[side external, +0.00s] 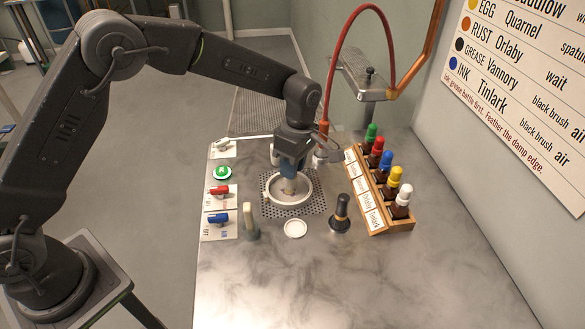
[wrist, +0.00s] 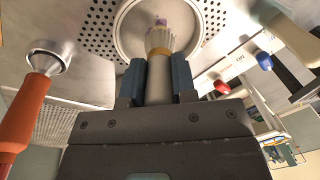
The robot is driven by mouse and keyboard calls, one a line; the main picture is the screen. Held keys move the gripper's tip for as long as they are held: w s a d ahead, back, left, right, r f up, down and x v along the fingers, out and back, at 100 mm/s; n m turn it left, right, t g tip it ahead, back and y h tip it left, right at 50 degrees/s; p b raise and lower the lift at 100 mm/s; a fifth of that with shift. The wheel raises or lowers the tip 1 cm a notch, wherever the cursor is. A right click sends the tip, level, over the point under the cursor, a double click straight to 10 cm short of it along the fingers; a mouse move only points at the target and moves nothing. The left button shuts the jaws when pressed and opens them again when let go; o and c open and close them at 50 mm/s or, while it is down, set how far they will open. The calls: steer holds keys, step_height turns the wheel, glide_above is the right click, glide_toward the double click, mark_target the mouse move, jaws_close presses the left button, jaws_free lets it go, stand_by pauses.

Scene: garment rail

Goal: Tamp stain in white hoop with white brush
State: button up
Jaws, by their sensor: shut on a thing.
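The white hoop (side external: 270,194) lies on the perforated plate in the side view. It also shows at the top of the wrist view (wrist: 121,32). My gripper (side external: 289,172) is over the hoop, fingers pointing down. In the wrist view its two blue-grey fingers (wrist: 158,85) are shut on the pale white brush (wrist: 160,42), which has a yellowish band. The brush's bristle end is over the inside of the hoop; I cannot tell whether it touches the cloth. A small purple spot, perhaps the stain (wrist: 162,20), shows at the brush's tip; the brush hides the area around it.
A wooden rack (side external: 378,205) of bottles with coloured caps stands right of the hoop. A dark brush (side external: 340,213) and a white dish (side external: 295,228) stand in front. A red hose (side external: 335,60) arches behind. The front table is clear.

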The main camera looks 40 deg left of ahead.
steer(key=shift+f, duration=0.15)
stand_by(0.3)
steer(key=shift+f, duration=0.75)
steer(key=shift+r, duration=0.1)
steer(key=shift+r, duration=0.85)
steer(key=shift+r, duration=0.1)
steer(key=shift+r, duration=2.9)
